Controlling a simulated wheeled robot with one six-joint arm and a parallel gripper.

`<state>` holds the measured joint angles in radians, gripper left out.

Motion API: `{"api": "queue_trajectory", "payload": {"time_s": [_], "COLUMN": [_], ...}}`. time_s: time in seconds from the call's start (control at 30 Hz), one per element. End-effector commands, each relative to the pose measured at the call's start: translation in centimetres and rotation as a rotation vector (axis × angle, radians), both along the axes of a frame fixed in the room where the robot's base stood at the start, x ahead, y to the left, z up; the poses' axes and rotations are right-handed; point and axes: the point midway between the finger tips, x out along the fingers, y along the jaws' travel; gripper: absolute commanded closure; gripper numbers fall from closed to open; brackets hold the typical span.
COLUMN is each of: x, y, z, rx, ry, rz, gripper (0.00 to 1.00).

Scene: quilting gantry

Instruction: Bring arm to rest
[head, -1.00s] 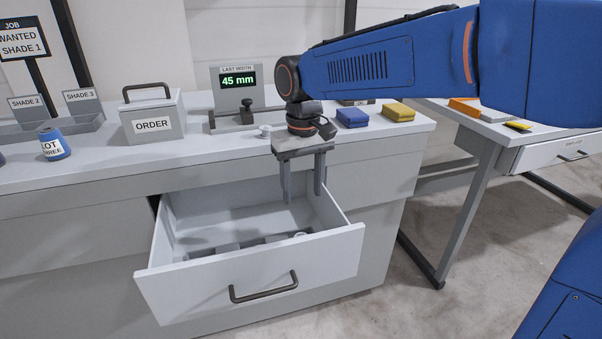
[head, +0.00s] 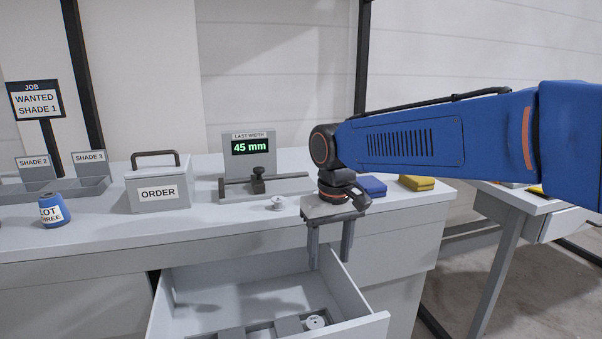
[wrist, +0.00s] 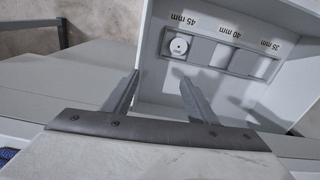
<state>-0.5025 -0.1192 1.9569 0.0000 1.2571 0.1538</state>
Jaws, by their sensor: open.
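My gripper (head: 330,255) hangs from my blue arm with its two fingers pointing down, open and empty. It is above the right part of the open drawer (head: 378,330), near the bench's front edge. In the wrist view, my gripper (wrist: 155,85) shows its fingers apart with nothing between them. The drawer (wrist: 140,65) has compartments labelled 45 mm, 40 mm and 35 mm. A white round spool (wrist: 179,46) sits in the compartment by the 45 mm label; it also shows in the head view (head: 315,321).
Blue (head: 372,186) and yellow (head: 417,183) blocks lie behind the gripper. A second table (head: 510,200) stands at right.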

Motion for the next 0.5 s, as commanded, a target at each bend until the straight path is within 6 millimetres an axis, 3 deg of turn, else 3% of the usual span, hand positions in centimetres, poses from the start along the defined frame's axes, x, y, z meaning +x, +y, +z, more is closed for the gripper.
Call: {"api": "queue_trajectory", "payload": {"time_s": [0.27, 0.5], "x": [-2.4, -6.5], "y": [-5.2, -11.6], "z": [0.2, -0.5], "rx": [0.024, 0.049], "ry": [-0.053, -0.132], "rz": [-0.058, -0.136], "gripper": [0.47, 0.47]}}
